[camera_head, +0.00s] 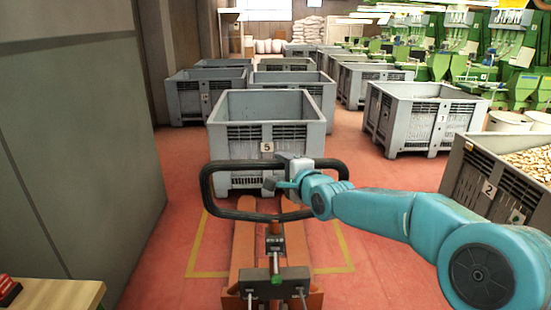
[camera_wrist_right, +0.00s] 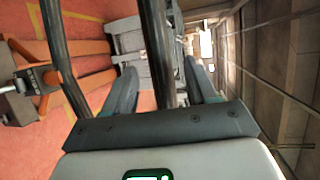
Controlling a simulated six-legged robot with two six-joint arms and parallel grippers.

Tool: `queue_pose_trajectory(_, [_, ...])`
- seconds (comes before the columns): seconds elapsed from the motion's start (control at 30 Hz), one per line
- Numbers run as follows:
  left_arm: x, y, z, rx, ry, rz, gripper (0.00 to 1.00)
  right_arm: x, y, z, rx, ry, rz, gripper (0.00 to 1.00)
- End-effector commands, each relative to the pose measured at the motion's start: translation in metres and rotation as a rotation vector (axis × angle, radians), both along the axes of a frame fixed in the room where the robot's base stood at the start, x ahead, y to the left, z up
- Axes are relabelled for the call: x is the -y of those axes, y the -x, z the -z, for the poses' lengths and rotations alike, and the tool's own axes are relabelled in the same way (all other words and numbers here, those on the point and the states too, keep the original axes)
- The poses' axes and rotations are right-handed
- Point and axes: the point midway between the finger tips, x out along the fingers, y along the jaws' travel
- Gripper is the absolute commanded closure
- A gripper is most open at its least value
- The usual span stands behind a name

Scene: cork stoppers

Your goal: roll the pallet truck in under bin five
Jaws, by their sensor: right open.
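Bin five (camera_head: 240,135), a grey slatted crate with a "5" label, stands on the red floor ahead and looks empty. The orange pallet truck (camera_head: 244,250) is in front of me with its forks pointing at the bin. The fork tips are near the bin's front base; I cannot tell whether they reach under it. The truck's black loop handle (camera_head: 222,165) stands up before the bin. My right gripper (camera_head: 275,184) is open at the handle. In the right wrist view, a black handle bar (camera_wrist_right: 157,50) passes between its spread fingers (camera_wrist_right: 160,88). My left gripper is out of view.
Bin two (camera_head: 487,190), filled with pale pieces, stands at right, with another grey bin (camera_head: 415,110) beyond. More bins stand behind bin five. A grey wall (camera_head: 75,140) closes the left side. A yellow floor outline (camera_head: 345,250) surrounds the forks. A wooden table corner (camera_head: 60,292) is at lower left.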

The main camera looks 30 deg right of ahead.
Motion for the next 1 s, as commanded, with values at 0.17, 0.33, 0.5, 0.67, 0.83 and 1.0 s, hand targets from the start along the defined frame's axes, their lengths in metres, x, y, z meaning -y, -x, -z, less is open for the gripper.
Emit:
queue_pose_trajectory(0.17, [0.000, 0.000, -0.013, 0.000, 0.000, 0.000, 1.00, 0.005, -0.030, 0.003, 0.000, -0.001, 0.000, 0.43])
queue_pose_trajectory(0.33, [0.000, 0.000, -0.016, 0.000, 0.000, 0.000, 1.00, 0.007, -0.043, 0.008, 0.000, -0.001, 0.000, 0.43])
queue_pose_trajectory(0.5, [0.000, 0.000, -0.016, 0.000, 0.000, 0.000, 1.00, 0.007, -0.045, 0.008, 0.001, -0.001, 0.000, 0.43])
queue_pose_trajectory(0.67, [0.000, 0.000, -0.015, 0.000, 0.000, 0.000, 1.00, 0.007, -0.045, 0.008, 0.001, -0.001, 0.000, 0.56])
queue_pose_trajectory(0.83, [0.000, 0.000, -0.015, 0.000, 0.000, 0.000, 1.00, 0.007, -0.044, 0.008, 0.001, -0.001, 0.000, 1.00])
queue_pose_trajectory(1.0, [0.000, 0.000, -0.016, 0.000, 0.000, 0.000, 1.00, 0.007, -0.045, 0.008, 0.001, 0.000, 0.000, 1.00])
